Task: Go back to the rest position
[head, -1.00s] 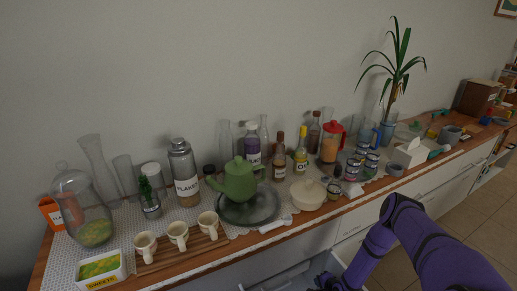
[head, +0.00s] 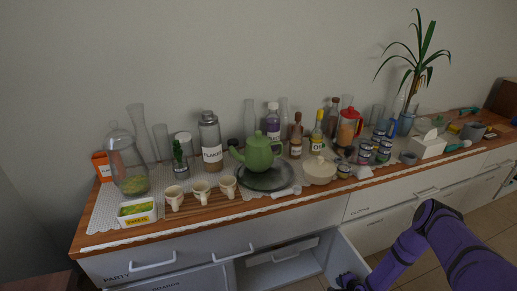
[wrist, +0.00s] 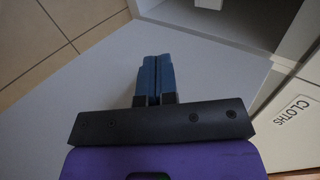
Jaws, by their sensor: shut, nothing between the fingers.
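My gripper (wrist: 152,78) shows in the wrist view with its two blue fingers together and nothing between them. In the head view my purple arm comes in from the lower right. My gripper (head: 346,283) is low at the bottom edge there, in front of the cabinet and below the countertop, partly cut off by the frame. It is apart from the things on the counter.
An open drawer (head: 335,262) juts out close to my gripper. The counter above holds a green teapot (head: 258,152), cups (head: 201,190), jars and bottles. A drawer front labelled CLOTHS (wrist: 293,108) is at right in the wrist view. Tiled floor (wrist: 50,35) shows clear at left.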

